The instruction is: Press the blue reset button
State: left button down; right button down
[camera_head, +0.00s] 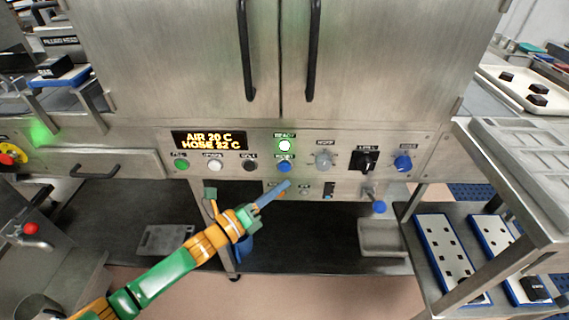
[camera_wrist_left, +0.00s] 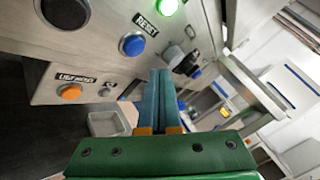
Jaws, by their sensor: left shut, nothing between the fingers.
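The blue reset button (camera_head: 284,166) sits on the steel control panel, just under the lit green-white ready lamp (camera_head: 285,145). In the left wrist view the blue button (camera_wrist_left: 132,45) is next to a label reading RESET. My left gripper (camera_head: 287,183) is shut and empty, with its blue-grey fingers pointing up at the panel a little below the button. In the left wrist view the fingertips (camera_wrist_left: 160,72) are to the lower right of the button, and a gap shows between them. My right gripper is not in view.
Beside the button are a black button (camera_head: 249,165), a grey knob (camera_head: 324,159), a black switch (camera_head: 364,160) and a blue knob (camera_head: 403,163). An orange button (camera_wrist_left: 69,92) is on the lower panel. A blue-ended valve handle (camera_head: 379,206) sticks out at the lower right.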

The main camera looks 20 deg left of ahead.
pick_arm(q)
jog(key=shift+s+d+p, duration=0.15)
jog(key=shift+s+p, duration=0.05)
jog(key=shift+s, duration=0.35)
jog(key=shift+s+d+p, duration=0.15)
jog(key=shift+s+p, duration=0.05)
jog(key=shift+s, duration=0.3)
